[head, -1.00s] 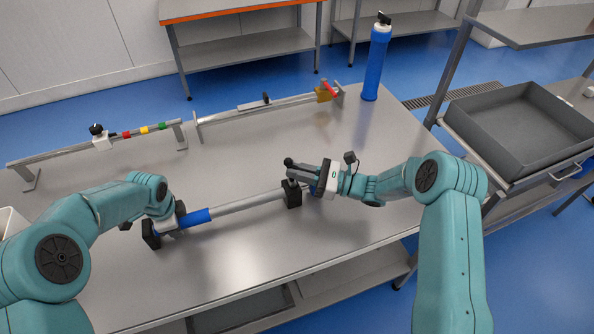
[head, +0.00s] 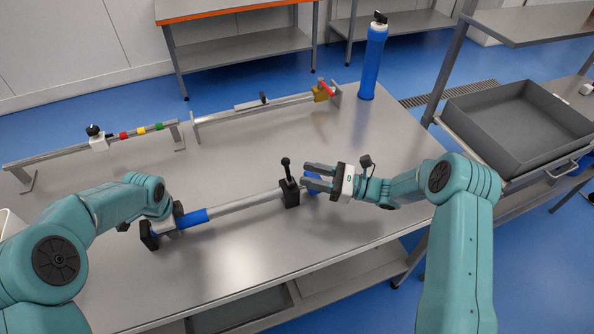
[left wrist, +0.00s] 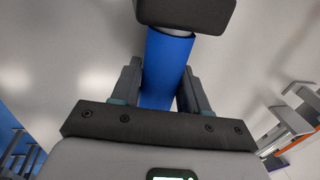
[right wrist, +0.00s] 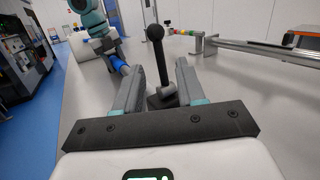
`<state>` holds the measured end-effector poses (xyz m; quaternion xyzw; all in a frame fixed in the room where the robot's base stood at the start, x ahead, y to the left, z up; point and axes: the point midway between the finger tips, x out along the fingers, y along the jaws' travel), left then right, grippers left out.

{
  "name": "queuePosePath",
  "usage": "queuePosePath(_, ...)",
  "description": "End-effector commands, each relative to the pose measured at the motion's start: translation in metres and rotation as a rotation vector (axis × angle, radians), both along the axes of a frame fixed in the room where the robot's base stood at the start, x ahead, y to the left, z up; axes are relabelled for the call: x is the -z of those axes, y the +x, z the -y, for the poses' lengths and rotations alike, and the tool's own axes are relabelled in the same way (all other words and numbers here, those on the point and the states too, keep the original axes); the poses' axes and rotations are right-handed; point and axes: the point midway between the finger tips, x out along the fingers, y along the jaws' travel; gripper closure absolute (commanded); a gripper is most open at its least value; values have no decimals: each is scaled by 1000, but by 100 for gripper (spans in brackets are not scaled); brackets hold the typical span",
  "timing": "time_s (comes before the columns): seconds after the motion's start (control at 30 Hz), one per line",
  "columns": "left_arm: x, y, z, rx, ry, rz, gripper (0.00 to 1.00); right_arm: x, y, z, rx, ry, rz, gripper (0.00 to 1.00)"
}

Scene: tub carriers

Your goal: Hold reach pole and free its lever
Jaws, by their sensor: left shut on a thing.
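The reach pole (head: 245,202) lies low across the front of the table, a silver tube with a blue grip (head: 194,217) at its left part. My left gripper (head: 172,216) is shut on the blue grip, which shows between its fingers in the left wrist view (left wrist: 166,72). A black block (head: 290,194) sits on the pole's right part, with a blue piece beyond it. The black ball-topped lever (head: 286,170) stands nearly upright on the block. My right gripper (head: 306,176) is open and empty just right of the lever; the right wrist view shows the lever (right wrist: 160,60) ahead, between the finger lines.
Behind stand a rail with coloured marks (head: 140,131) and a second rail with a red-handled brass part (head: 322,92). A blue cylinder (head: 372,62) stands at the far right table corner. A grey tray (head: 515,130) is on the right-hand rack. The table's middle is clear.

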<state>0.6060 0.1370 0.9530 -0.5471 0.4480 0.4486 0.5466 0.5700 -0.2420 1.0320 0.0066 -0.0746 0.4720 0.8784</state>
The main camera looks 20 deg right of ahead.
Motion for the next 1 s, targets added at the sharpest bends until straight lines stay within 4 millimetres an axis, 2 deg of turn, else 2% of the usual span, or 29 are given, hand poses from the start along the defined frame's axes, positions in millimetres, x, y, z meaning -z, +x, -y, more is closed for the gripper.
queuePosePath(0.1, 0, 0, 0, 0, 1, 1, 100, 4, -16, 25, 4, -1, -1, 61)
queuePosePath(0.3, 0, 0, 0, 1, 0, 1, 100, 9, -35, 53, 1, 0, 0, 61)
queuePosePath(0.47, 0, 0, 0, 1, 0, 1, 100, 10, -41, 62, 1, 0, 0, 61)
queuePosePath(0.8, -1, 0, 0, 1, 0, 1, 100, 10, -41, 62, -1, 0, -1, 61)
queuePosePath(0.83, -1, 0, 0, 1, 0, 1, 52, 10, -41, 62, -1, 0, -1, 61)
queuePosePath(0.9, -1, 0, 0, 1, 0, 1, 29, 10, -41, 62, -1, 0, -1, 61)
queuePosePath(0.93, 0, 0, 0, 1, 0, 1, 26, 10, -41, 62, -1, 0, -1, 61)
queuePosePath(1.0, 0, 0, 0, 1, 0, 1, 26, 10, -41, 62, -1, 0, -1, 61)
